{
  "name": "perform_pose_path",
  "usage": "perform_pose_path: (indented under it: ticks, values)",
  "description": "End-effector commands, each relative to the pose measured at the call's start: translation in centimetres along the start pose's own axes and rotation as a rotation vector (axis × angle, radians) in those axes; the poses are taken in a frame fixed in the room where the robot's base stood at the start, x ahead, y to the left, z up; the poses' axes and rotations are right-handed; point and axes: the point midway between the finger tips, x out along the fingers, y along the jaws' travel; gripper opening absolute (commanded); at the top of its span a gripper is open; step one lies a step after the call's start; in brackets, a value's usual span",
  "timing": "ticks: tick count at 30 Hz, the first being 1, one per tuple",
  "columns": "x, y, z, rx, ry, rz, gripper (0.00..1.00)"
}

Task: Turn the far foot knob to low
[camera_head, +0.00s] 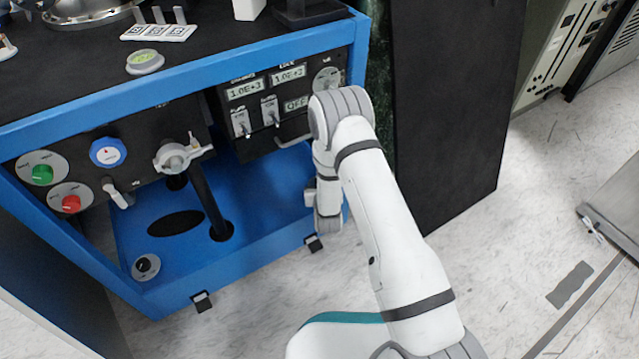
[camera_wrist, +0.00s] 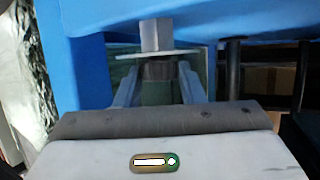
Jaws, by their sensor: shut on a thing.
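My gripper (camera_wrist: 158,82) is shut, with its two grey fingers on either side of a dark knob (camera_wrist: 158,70) in the wrist view. The knob sits just below a thin pale plate and a grey post (camera_wrist: 156,35) that hangs from the blue frame. In the head view, my wrist reaches down beside the right front edge of the blue cart (camera_head: 268,258). A small black and white foot (camera_head: 313,243) shows at the cart's lower edge close to my wrist. My fingertips are hidden there. Another foot (camera_head: 201,301) is farther left. I cannot read the knob's setting.
The cart's front panel carries a green knob (camera_head: 42,174), a red knob (camera_head: 71,204), a blue dial (camera_head: 107,152) and several switches. A dark tall panel (camera_head: 450,110) stands right of the cart. Pale floor (camera_head: 500,240) is open to the right.

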Motion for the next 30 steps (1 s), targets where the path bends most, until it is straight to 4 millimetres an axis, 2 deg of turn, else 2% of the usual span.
perform_pose_path:
  ticks: [18, 19, 27, 30]
  values:
    - [-0.02, 0.1, 0.03, -0.022, 0.0, -0.05, 0.13]
    - [-0.01, 0.09, 0.03, -0.022, 0.0, -0.05, 0.36]
    - [0.0, 0.04, 0.02, -0.022, 0.0, -0.051, 0.57]
    - [0.0, 0.03, 0.01, -0.022, 0.0, -0.051, 0.57]
